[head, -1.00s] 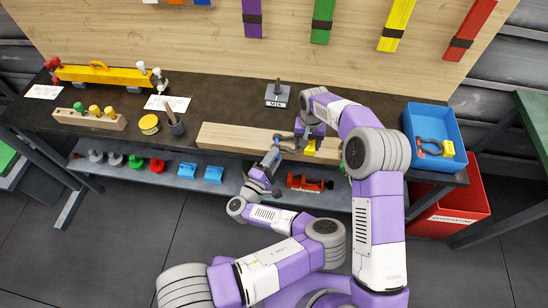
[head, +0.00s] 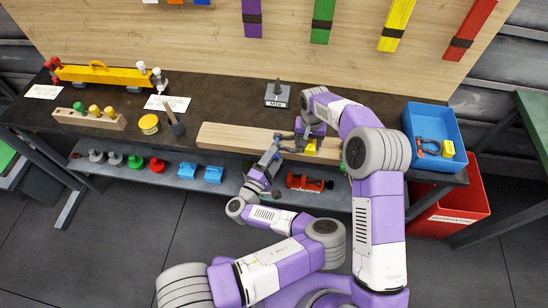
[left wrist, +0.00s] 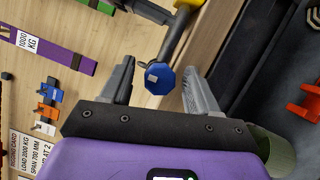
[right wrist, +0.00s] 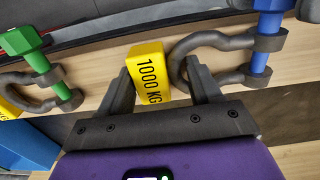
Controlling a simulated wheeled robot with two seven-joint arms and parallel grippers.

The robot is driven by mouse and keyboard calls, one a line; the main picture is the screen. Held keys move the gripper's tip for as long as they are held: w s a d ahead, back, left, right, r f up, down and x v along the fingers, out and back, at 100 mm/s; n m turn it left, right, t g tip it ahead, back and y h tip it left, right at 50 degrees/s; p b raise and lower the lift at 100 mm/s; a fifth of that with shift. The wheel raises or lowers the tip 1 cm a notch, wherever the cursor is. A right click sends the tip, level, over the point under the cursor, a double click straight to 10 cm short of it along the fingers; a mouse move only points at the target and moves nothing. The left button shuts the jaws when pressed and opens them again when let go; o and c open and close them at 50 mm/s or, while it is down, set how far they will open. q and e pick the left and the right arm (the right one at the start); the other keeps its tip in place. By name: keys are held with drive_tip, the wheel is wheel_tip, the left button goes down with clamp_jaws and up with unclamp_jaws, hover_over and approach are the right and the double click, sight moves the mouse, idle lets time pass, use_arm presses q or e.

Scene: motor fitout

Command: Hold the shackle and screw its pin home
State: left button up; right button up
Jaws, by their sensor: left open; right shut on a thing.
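The shackle is a dark grey bow (right wrist: 182,62) with a blue pin (right wrist: 262,45) through its ends. A yellow tag (right wrist: 150,75) marked 1000 KG sits beside the bow. My right gripper (right wrist: 163,78) is shut with the tag between its fingers, and one finger is against the bow. It is over the wooden board in the head view (head: 308,140). My left gripper (left wrist: 158,75) is open, with the octagonal blue pin head (left wrist: 160,80) between its fingertips and gaps on both sides. It comes from the front in the head view (head: 278,148). Thread engagement is hidden.
A green-pinned shackle (right wrist: 42,62) lies near the right gripper. A blue tray (head: 408,118) with a shackle stands at the bench's right end, above a red bin (head: 470,190). A grey M16 block (head: 277,97) stands behind the wooden board (head: 225,137). A lower shelf holds several parts.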

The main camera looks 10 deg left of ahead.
use_arm(q)
drive_tip(key=v, duration=0.7)
use_arm(e)
drive_tip(key=shift+s, duration=0.1)
drive_tip(key=o, duration=1.2)
drive_tip(key=shift+o, duration=0.2)
wheel_tip(320, 180, up, 12)
drive_tip(key=shift+a, duration=0.15)
